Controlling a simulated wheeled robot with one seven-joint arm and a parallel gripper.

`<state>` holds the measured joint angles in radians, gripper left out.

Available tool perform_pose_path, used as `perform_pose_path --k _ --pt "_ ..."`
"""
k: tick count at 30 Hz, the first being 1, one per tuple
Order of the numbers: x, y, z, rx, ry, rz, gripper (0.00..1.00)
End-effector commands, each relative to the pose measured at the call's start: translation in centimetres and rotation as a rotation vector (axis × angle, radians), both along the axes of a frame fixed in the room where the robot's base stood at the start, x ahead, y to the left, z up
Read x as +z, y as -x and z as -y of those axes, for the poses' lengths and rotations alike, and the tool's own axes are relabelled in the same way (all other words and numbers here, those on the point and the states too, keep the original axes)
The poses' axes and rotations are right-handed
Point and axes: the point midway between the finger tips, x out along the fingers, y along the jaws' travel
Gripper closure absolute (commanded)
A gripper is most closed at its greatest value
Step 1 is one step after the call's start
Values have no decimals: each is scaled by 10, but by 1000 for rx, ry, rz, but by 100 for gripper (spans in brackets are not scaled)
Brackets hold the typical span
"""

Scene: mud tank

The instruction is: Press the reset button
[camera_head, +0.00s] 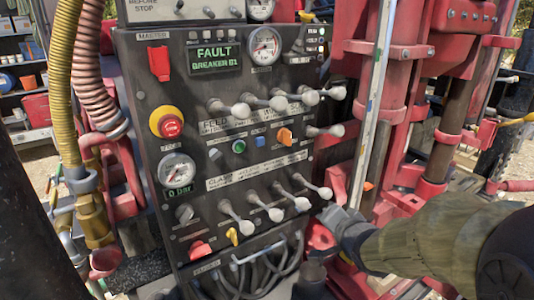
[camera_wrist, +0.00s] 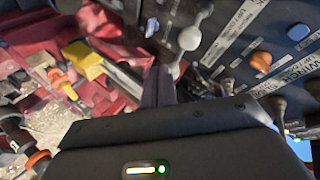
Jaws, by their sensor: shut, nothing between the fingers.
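The dark control panel (camera_head: 140,90) stands upright in the head view. Its display (camera_head: 215,57) reads FAULT BREAKER 01. A small blue button (camera_head: 260,141) sits mid-panel between a green button (camera_head: 238,146) and an orange switch (camera_head: 285,136); I cannot read which label says reset. The blue button also shows at the upper right of the wrist view (camera_wrist: 298,32), beyond the orange switch. My gripper (camera_head: 335,214) is shut and empty at the panel's lower right edge, below and right of the buttons. In the wrist view its fingers (camera_wrist: 160,86) are close to a white-knobbed lever.
Two rows of white-knobbed levers (camera_head: 278,103) stick out above and below the buttons; the lower row's right lever (camera_head: 325,193) is close to my gripper. A red emergency stop (camera_head: 170,124) is at left. Red machinery (camera_head: 400,60) stands at right.

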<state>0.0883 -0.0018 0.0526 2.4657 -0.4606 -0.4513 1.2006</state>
Motion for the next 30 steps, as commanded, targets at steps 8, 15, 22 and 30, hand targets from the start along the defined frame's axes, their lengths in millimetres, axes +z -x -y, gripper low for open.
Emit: perform_pose_path --k 8,15,22,30 --pt "74 -15 -46 107 -518 195 100" --pt "108 -5 -72 228 -795 196 100" --pt "111 -4 -74 236 -816 192 100" --pt "111 -10 -78 235 -814 191 100"
